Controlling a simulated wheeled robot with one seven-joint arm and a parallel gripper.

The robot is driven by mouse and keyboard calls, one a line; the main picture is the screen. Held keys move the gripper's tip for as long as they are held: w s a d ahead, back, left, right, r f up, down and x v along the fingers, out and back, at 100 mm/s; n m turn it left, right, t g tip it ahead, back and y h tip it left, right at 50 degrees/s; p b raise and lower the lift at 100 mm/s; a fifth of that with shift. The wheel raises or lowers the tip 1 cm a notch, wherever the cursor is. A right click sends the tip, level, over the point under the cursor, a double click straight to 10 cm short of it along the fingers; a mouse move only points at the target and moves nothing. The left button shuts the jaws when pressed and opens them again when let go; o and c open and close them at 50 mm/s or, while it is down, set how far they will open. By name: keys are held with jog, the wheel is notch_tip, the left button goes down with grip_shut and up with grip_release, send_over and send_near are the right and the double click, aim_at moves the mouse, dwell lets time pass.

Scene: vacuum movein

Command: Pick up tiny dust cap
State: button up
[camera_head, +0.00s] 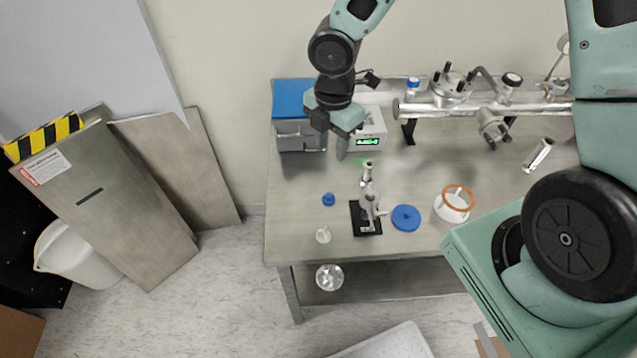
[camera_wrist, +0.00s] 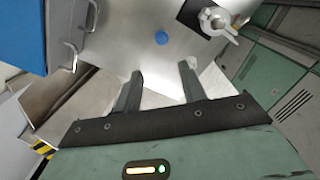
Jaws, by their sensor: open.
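A tiny blue dust cap (camera_head: 328,199) lies on the steel table near its left edge. It also shows in the wrist view (camera_wrist: 162,38), at the top, beyond the fingertips and roughly centred between them. My gripper (camera_head: 342,150) is above the table, higher than the cap and toward the back from it. In the wrist view my gripper (camera_wrist: 161,72) has its two fingers apart with nothing between them.
A metal valve on a black base (camera_head: 367,220) stands right of the cap. A larger blue disc (camera_head: 406,217), a white ring part with an orange rim (camera_head: 454,204) and a small whitish piece (camera_head: 323,236) lie nearby. A blue-topped grey unit (camera_head: 300,137) stands behind.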

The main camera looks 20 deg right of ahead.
send_over(328, 195)
jog(key=f, duration=1.1)
jog(key=shift+w+d+f+b, duration=0.1)
jog(key=shift+w+d+b, duration=0.05)
jog(key=shift+d+b, duration=0.15)
jog(key=shift+a+f, duration=0.15)
jog(key=shift+f, duration=1.15)
jog(key=shift+a+f, duration=0.1)
jog(key=shift+f, duration=1.2)
jog(key=shift+c, duration=0.3)
jog(key=c, duration=0.8)
